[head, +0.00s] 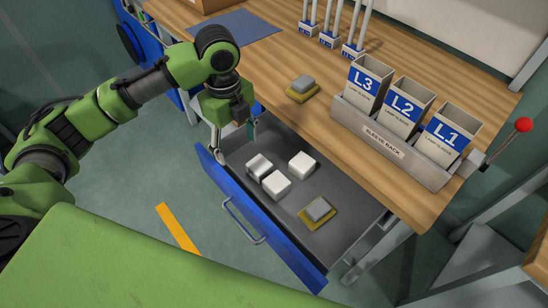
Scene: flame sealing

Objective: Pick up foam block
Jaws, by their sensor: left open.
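Three white blocks, which look like foam, lie in the open drawer: one at the left (259,167), one in front of it (276,184) and one at the right (302,165). My left gripper (233,142) points down over the drawer's left end, open and empty. It is to the left of the white blocks and apart from them as seen here. A grey block on a yellow pad (317,210) lies further right in the drawer. A similar grey block on a yellow pad (302,87) is on the table. My right gripper is out of view.
A sleeve rack (384,146) holds boxes marked L3, L2 and L1. Small labelled holders with white tubes (329,38) stand behind. A blue mat (236,25) lies at left.

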